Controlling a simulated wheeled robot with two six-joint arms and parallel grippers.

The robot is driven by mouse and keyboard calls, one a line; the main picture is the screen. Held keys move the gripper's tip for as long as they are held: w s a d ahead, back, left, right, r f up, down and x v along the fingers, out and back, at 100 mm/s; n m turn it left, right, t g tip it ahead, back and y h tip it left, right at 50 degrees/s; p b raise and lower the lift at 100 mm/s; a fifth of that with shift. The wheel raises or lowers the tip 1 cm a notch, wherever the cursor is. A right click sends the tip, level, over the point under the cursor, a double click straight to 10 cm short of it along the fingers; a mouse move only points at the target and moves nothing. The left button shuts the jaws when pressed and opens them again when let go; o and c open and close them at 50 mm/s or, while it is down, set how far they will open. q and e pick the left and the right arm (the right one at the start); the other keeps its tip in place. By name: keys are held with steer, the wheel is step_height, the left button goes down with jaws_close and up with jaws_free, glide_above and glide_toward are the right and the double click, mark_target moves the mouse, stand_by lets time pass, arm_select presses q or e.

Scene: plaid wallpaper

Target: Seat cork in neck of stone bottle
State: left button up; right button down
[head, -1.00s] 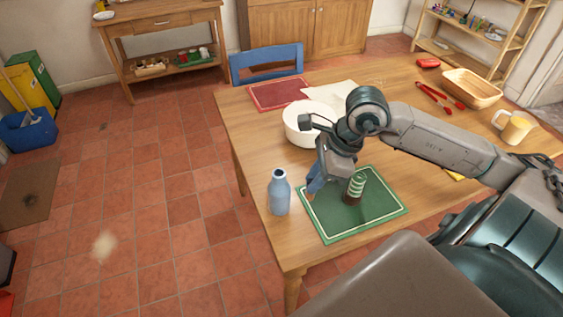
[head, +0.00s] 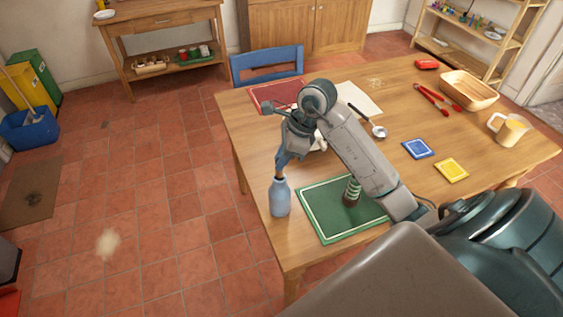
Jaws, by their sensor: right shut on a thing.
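The stone bottle (head: 280,200), blue-grey with a narrow neck, stands upright on the table near its left front edge, just left of the green mat. My right gripper (head: 280,163) points down directly over the bottle's neck, its blue fingers shut on what is taken to be the cork. The cork itself is too small and covered by the fingers to make out. I cannot tell whether it touches the bottle's mouth. My left gripper is not in view.
A green-striped dark jar (head: 352,191) stands on the green mat (head: 325,226), close to my right forearm. A white bowl (head: 320,143) is mostly hidden behind that arm. A ladle (head: 378,130), blue tile (head: 418,148) and yellow tile (head: 451,170) lie to the right.

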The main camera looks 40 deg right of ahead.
mark_target(282, 175)
steer(key=shift+f+p, duration=1)
steer(key=shift+f, duration=0.75)
steer(key=shift+f+b, duration=0.15)
steer(key=shift+b, duration=0.15)
steer(key=c, duration=1.3)
jaws_free()
